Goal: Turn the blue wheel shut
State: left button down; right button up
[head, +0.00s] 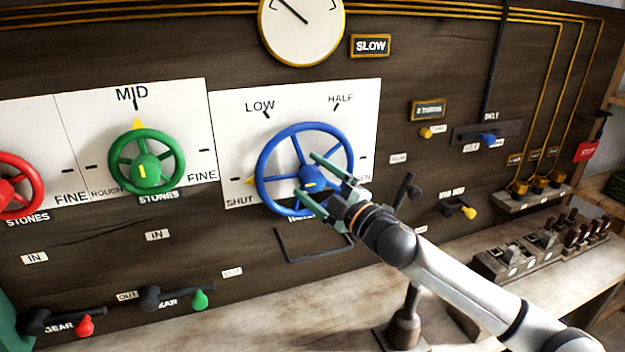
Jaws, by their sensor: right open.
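The blue wheel (314,176) is mounted on a white dial plate (230,120) marked SHUT, LOW and HALF, with a further word at the right partly covered. A yellow pointer (250,181) shows at the wheel's left edge, just above SHUT. The gripper hides part of the lower right rim. My left gripper is out of view.
A green wheel (147,171) and a red wheel (14,187) are to the left. A black lever (404,190) stands just right of my gripper. A gauge (301,25) and a SLOW sign (370,46) are above. A bench with switches (545,240) runs below.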

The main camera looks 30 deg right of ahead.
jog(key=shift+s+d+f+b, duration=0.1)
jog(key=shift+s+f+b, duration=0.2)
jog(key=shift+s, duration=0.35)
jog(key=s+d+f+b, duration=0.1)
jog(key=s+b, duration=0.1)
jog(key=s, duration=0.9)
jog(key=shift+d+f, duration=0.2)
